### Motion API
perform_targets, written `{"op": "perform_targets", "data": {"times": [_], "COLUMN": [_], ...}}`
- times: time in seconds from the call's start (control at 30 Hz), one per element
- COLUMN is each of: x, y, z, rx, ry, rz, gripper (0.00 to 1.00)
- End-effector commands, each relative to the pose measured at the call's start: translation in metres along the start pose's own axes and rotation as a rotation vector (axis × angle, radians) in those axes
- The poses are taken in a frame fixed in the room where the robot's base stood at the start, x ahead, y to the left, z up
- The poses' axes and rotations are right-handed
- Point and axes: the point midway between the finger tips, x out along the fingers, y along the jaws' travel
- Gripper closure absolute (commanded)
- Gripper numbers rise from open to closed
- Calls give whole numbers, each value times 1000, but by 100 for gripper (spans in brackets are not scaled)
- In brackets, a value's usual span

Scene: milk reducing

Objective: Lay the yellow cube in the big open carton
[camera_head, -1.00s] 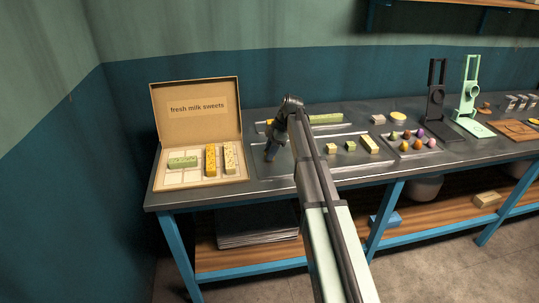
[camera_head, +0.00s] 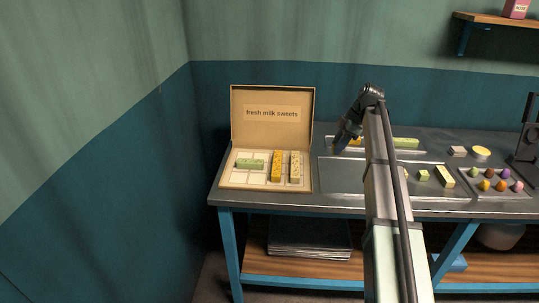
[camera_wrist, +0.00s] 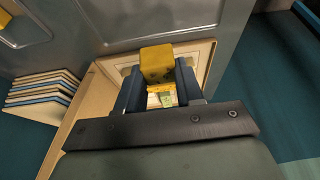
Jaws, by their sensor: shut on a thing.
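The yellow cube (camera_wrist: 157,62) shows in the wrist view, held between the two fingers of my gripper (camera_wrist: 160,88). In the head view my gripper (camera_head: 339,147) is above the tray area, to the right of the carton; the cube cannot be made out there. The big open carton (camera_head: 272,95) stands at the left end of the table with its lid up, marked "fresh milk sweets". Its divided base holds a green bar (camera_head: 250,164), a yellow bar (camera_head: 277,166) and a pale speckled bar (camera_head: 295,167). Part of the carton (camera_wrist: 75,128) shows behind the gripper in the wrist view.
A metal tray (camera_head: 340,178) lies right of the carton, its left part bare. A green cube (camera_head: 424,175) and a pale yellow bar (camera_head: 445,177) lie farther right. A tray of coloured balls (camera_head: 500,193) is at the right.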

Motion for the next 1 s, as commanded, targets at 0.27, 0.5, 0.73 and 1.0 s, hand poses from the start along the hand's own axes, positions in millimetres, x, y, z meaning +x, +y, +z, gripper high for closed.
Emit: {"op": "perform_targets", "data": {"times": [0.27,0.5,0.73,1.0], "x": [32,68,101,131], "y": [-1,4,13,36], "z": [-72,-155,-235,-308], "rx": [-90,-191,-281,-313], "ry": [0,0,-4,-9], "rz": [-40,-89,-128,-127], "gripper": [93,93,93,93]}}
